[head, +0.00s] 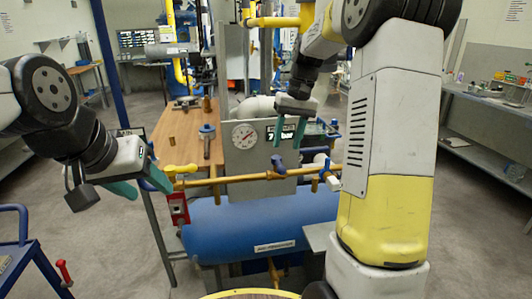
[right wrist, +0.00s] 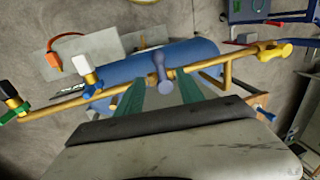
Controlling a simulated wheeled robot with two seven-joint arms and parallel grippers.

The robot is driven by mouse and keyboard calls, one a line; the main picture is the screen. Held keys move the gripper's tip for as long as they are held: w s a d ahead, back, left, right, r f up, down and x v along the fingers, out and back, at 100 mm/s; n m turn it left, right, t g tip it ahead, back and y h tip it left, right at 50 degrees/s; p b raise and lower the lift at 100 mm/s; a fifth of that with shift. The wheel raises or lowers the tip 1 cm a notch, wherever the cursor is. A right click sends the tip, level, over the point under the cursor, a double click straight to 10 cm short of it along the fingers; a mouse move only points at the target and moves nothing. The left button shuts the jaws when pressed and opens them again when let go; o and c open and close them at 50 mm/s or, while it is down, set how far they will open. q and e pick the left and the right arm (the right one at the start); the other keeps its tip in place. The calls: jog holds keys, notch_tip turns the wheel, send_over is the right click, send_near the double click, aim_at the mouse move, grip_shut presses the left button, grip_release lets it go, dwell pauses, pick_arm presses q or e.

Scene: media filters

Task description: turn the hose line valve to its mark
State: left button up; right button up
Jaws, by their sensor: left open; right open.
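A brass pipe (head: 235,180) runs across the front of a grey panel and carries several valves. A blue-handled valve (head: 278,165) sits mid-pipe; its handle (right wrist: 160,65) stands across the pipe in the right wrist view. A yellow-handled valve (head: 180,169) is at the pipe's left end, and a blue and white one (head: 325,173) at its right. I cannot tell which is the hose line valve or see its mark. My right gripper (head: 288,140) is open above the mid-pipe handle, apart from it. My left gripper (head: 148,189) is open and empty, left of the yellow handle.
A round gauge (head: 244,136) is on the panel. A blue tank (head: 262,228) lies below the pipe. A wooden bench (head: 180,138) stands behind at left. A red box (head: 178,208) hangs below the pipe's left end. A blue cart (head: 30,260) is at lower left.

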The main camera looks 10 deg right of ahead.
aim_at(281, 164)
jog(key=f, duration=0.2)
jog(key=a+f, duration=0.1)
jog(key=f, duration=0.4)
jog(key=shift+a+f, duration=0.2)
jog(key=shift+a, duration=0.05)
jog(key=shift+s, duration=0.1)
grip_shut()
dwell(1.0)
